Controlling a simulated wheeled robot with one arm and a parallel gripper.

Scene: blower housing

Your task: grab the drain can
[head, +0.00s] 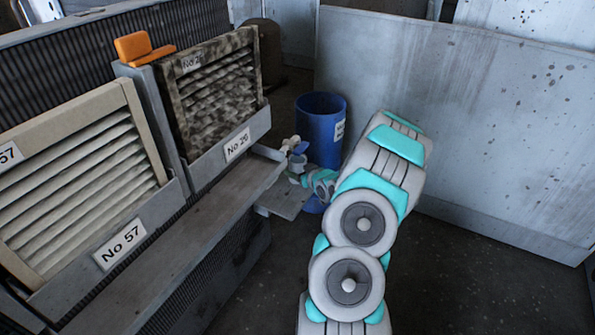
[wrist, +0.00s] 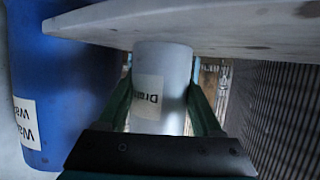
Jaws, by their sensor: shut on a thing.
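The drain can (wrist: 165,70) is a pale grey cylinder with a white label reading "Drai...". In the wrist view it stands between the two dark green fingers of my gripper (wrist: 162,100), which is shut on it. The wrist view looks upside down, and the can's end meets the edge of a grey shelf plate (wrist: 235,25). I cannot tell whether it rests on the plate or is just off it. In the head view my gripper (head: 298,162) is small above the small grey shelf (head: 285,203), and I cannot clearly make out the can there.
A blue barrel (head: 321,118) with a label stands right behind my gripper and also fills the left of the wrist view (wrist: 60,75). Louvred panels sit in a rack (head: 170,270) at left, with an orange piece (head: 140,47) on top. A grey wall panel (head: 480,120) stands at right.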

